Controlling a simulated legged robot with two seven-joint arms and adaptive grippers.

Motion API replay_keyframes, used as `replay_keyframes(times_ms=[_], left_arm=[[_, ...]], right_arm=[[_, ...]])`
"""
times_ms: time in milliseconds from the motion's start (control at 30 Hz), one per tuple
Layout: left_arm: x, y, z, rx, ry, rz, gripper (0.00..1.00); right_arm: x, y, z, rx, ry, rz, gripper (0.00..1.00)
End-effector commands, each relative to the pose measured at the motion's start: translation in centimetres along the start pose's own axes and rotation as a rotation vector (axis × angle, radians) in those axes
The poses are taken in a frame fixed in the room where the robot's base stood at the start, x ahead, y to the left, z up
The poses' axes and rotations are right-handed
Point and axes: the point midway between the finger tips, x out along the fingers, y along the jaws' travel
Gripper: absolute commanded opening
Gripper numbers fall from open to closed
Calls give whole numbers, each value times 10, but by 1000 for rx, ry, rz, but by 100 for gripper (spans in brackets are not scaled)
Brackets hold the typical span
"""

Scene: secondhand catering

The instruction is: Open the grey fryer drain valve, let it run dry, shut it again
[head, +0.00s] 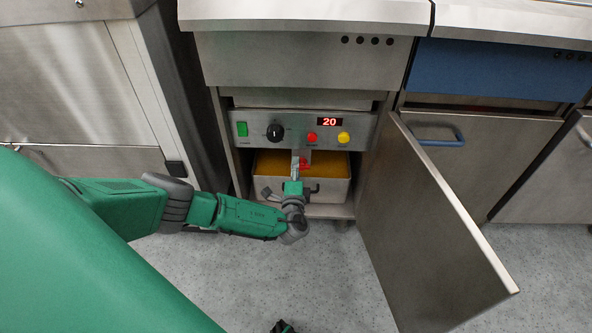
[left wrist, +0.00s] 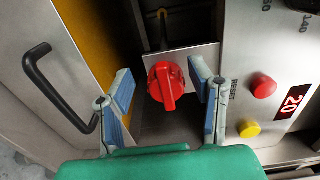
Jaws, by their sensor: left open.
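The grey fryer (head: 300,60) stands in the middle of the head view with its cabinet open. Its red drain valve knob (head: 304,163) sits below the control panel and is partly behind my gripper. In the left wrist view the red knob (left wrist: 166,85) is on a metal plate. My left gripper (head: 296,183) is open, with one finger on each side of the knob; the fingers (left wrist: 164,90) appear apart from it. A steel pan (head: 333,190) with yellow-brown oil stands below the valve. I cannot see any flow. My right gripper is not clearly visible.
The cabinet door (head: 425,220) stands open to the right. The control panel (head: 365,125) carries a green switch, black dial, red and yellow buttons and a display reading 20. The pan's black handle (left wrist: 55,95) is left of my fingers. Grey floor lies clear in front.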

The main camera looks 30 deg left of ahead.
Motion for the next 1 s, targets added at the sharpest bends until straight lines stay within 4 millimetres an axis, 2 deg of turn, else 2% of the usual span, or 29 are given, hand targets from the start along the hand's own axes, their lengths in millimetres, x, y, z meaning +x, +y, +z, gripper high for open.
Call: replay_keyframes(times_ms=[167,400,600,767,1000], left_arm=[[-22,1,0,-2,3,3,48],[-74,2,0,-1,2,5,48],[-106,3,0,1,3,5,48],[-117,3,0,0,2,4,48],[-119,3,-1,0,2,4,48]], right_arm=[[0,0,1,0,-1,0,40],[0,0,1,0,-1,0,40],[0,0,0,0,-1,0,40],[0,0,0,0,-1,0,40],[0,0,0,0,-1,0,40]])
